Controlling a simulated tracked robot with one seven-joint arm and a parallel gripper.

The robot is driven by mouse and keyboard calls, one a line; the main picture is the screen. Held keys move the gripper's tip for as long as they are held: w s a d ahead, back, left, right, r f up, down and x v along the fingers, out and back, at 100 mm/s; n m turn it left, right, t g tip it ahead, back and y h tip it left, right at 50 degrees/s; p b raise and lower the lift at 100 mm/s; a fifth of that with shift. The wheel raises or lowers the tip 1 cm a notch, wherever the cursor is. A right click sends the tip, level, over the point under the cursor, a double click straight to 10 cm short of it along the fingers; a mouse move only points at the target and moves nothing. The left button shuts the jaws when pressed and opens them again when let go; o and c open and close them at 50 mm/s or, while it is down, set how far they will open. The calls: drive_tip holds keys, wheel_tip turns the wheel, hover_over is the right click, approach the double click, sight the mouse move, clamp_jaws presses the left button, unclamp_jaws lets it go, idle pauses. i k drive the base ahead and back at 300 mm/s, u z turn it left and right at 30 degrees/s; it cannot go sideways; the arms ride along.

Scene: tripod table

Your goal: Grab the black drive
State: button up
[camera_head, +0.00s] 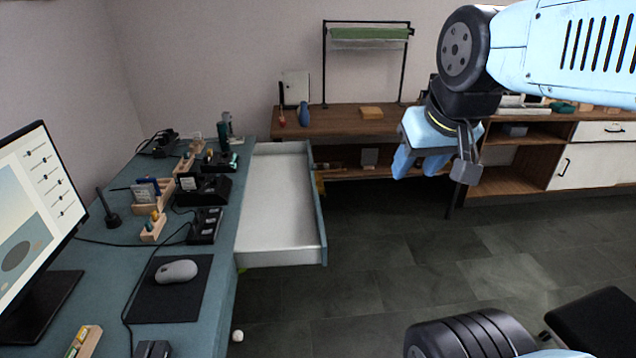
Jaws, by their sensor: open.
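My gripper (436,164) hangs in the air at the upper right, with its blue and grey fingers pointing down. It is open, holds nothing, and is well away from the desk. Several small black items lie on the blue desk (215,269) at the left. A black box (205,226) lies right of the wooden holders. A larger black dock-like block (203,190) sits behind it. Another dark block (152,349) is cut off by the bottom edge. I cannot tell which of these is the black drive.
A white drawer (275,205) stands pulled out from the desk, empty. A monitor (30,215), a grey mouse (177,271) on a black mat (170,303), and cables crowd the desk. A wooden bench (340,122) stands behind. The dark floor (400,260) is mostly clear.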

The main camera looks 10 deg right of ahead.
sight(186, 180)
drive_tip(key=z, duration=1.35)
drive_tip(key=i, duration=1.7)
drive_tip(key=u, duration=2.4)
drive_tip(key=i, duration=0.5)
drive_tip(key=z, duration=0.25)
